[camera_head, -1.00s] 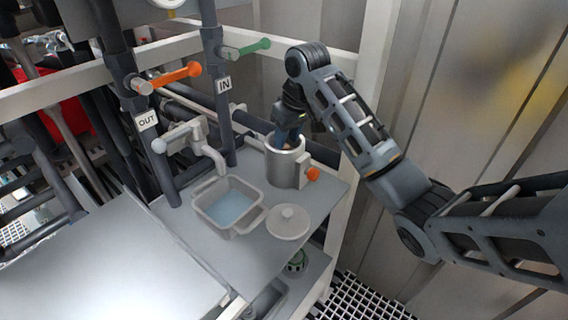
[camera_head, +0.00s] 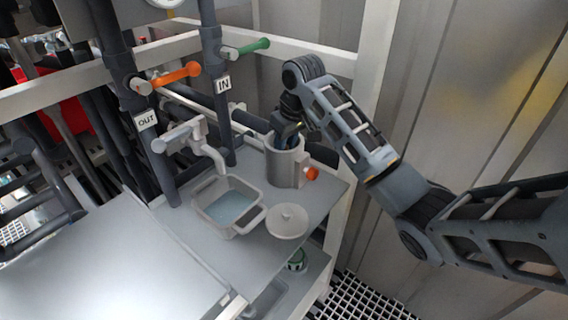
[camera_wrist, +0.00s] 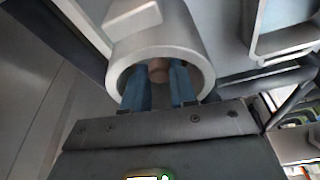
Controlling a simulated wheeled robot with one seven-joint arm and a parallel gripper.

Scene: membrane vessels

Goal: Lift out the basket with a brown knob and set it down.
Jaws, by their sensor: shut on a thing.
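A grey cylindrical vessel (camera_head: 284,168) stands open on the bench, with an orange knob (camera_head: 312,173) on its side. My gripper (camera_head: 287,139) reaches down into its mouth from above. In the wrist view, the blue fingers of my gripper (camera_wrist: 161,72) are inside the vessel's rim (camera_wrist: 199,62), one on each side of a brown knob (camera_wrist: 158,68). The gripper is shut on this knob. The basket's body is hidden inside the vessel.
A round lid (camera_head: 287,222) lies on the bench in front of the vessel. A square basin (camera_head: 257,219) with bluish liquid is to the left, under a tap (camera_head: 210,151). Little bench is free.

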